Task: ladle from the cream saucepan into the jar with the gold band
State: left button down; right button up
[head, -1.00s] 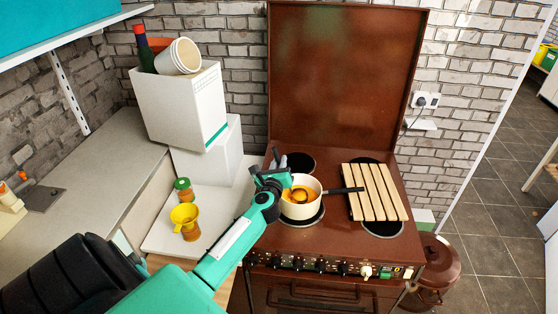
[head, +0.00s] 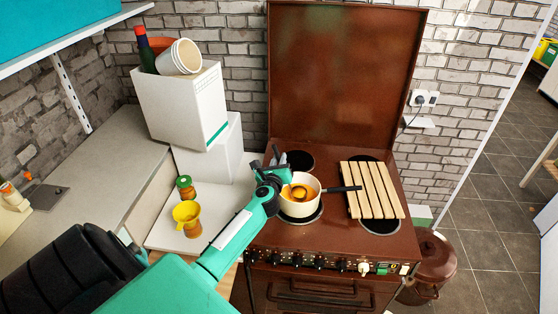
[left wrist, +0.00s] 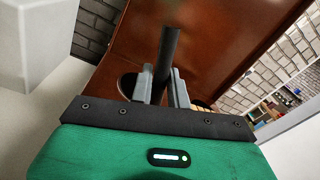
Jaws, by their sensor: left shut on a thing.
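The cream saucepan (head: 306,207) stands on a front-left hob of the brown stove, its dark handle pointing right. Orange-yellow contents (head: 299,191) show inside, with a rounded ladle bowl that is hard to tell from them. My left gripper (head: 274,174) is at the pan's left rim. In the left wrist view it is shut on the dark ladle handle (left wrist: 169,52), which stands up between the fingers. A jar with a yellow funnel (head: 186,212) in its mouth and a jar with a green lid (head: 186,188) stand left of the stove. I cannot make out a gold band. My right gripper is out of view.
A wooden slatted rack (head: 374,190) covers the right hobs. The stove's raised lid (head: 345,80) stands behind. White boxes (head: 182,105) are stacked at the back left, with a bottle and white tubs on top. The white board around the jars has free room.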

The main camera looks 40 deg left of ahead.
pick_arm(q)
notch_tip(320, 180, up, 9)
jog(key=p, duration=0.8)
jog(key=shift+r, duration=0.95)
